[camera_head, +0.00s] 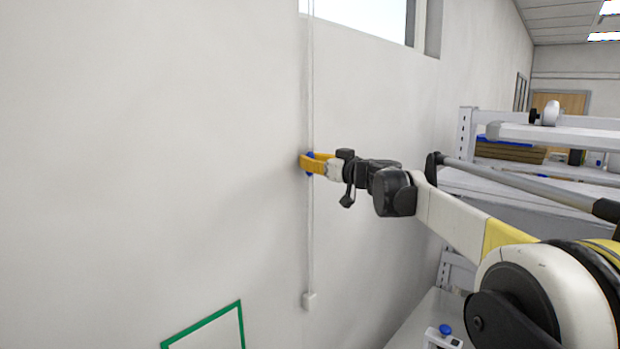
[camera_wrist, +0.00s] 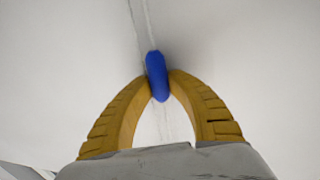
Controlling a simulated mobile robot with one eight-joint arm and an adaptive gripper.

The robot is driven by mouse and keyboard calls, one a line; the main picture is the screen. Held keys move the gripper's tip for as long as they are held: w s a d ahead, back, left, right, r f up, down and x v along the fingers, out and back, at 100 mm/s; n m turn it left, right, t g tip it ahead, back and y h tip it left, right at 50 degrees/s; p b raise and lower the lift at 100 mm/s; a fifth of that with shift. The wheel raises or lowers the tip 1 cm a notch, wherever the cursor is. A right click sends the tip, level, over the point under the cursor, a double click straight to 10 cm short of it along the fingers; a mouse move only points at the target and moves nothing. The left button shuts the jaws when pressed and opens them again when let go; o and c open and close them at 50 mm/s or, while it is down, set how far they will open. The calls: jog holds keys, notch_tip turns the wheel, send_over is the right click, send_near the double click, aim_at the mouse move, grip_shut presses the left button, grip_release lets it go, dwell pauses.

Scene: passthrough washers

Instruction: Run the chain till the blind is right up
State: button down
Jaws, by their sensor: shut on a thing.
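The chain (camera_head: 310,235) hangs as a thin pale line down the white wall, from the window's left edge to a small white holder (camera_head: 309,300) low on the wall. A blue grip piece (camera_head: 310,168) sits on the chain at about mid-height. My gripper (camera_head: 308,162) is shut on this blue piece, with the yellow fingers on either side of it. In the wrist view the blue piece (camera_wrist: 157,77) stands upright between the fingertips (camera_wrist: 157,78), and the chain runs up behind it. The blind itself does not show in either view.
The window (camera_head: 365,15) is at the top, its upper part cut off. Metal shelving (camera_head: 560,135) with stacked boards stands to the right of my arm. A low bench with a blue-knobbed device (camera_head: 445,330) is below. A green outline (camera_head: 205,325) marks the wall at lower left.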

aim_at(304, 142)
jog(key=shift+r+p, duration=0.75)
jog(key=shift+r, duration=1.55)
jog(key=c, duration=1.4)
grip_release()
jog(key=shift+o, duration=0.8)
jog(key=v, duration=1.2)
jog(key=shift+s+d, duration=0.1)
